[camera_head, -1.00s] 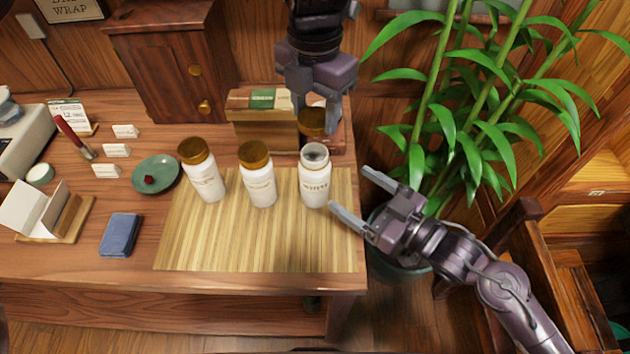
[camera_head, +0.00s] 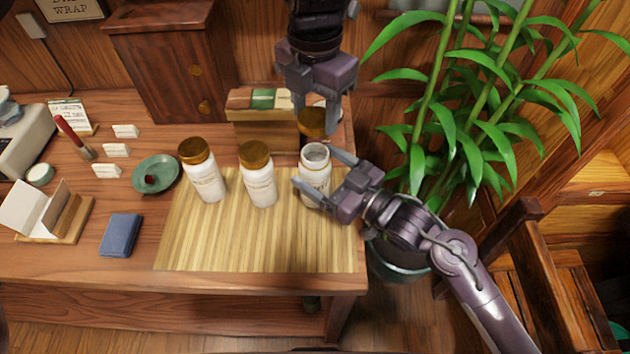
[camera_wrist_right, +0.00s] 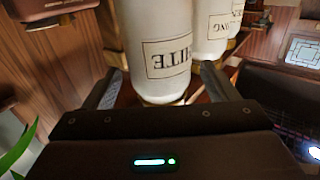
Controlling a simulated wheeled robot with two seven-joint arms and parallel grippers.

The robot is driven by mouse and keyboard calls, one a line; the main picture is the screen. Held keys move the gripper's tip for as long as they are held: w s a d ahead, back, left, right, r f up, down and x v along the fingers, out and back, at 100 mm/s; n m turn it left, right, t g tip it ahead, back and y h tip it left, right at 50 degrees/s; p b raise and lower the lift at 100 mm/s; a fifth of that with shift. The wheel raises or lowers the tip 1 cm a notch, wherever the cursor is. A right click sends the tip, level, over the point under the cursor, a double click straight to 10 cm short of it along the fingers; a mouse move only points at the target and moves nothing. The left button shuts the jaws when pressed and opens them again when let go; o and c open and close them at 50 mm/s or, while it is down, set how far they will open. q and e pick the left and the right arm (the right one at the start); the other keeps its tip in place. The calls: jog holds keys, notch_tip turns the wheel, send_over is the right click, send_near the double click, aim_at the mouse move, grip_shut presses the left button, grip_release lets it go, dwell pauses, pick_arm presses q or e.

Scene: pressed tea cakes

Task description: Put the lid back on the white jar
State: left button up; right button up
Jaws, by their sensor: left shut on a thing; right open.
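The open white jar (camera_head: 315,172) stands upright at the right end of the bamboo mat (camera_head: 215,245); its mouth is uncovered. My right gripper (camera_head: 322,168) is open with its fingers on either side of this jar. In the right wrist view the labelled jar (camera_wrist_right: 155,45) rises between the two fingertips (camera_wrist_right: 160,82), with a gap visible on the left. My left gripper (camera_head: 315,112) points down behind the jar, shut on the brown-gold lid (camera_head: 312,124), partly hidden by its fingers.
Two lidded white jars, the middle one (camera_head: 258,178) and the left one (camera_head: 203,172), stand to the left on the mat. A wooden box (camera_head: 265,135) stands behind. A potted plant (camera_head: 440,130) is at the right. The mat's front is clear.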

jog(key=x, duration=0.3)
jog(key=shift+w+a, duration=0.15)
jog(key=shift+a, duration=0.05)
jog(key=shift+c, duration=0.4)
jog(key=c, duration=1.4)
pick_arm(q)
send_over(315, 144)
jog(key=s, duration=0.2)
jog(key=shift+s+f, duration=0.1)
jog(key=shift+f, duration=2.35)
jog(key=shift+f, duration=0.9)
jog(key=shift+f, duration=0.55)
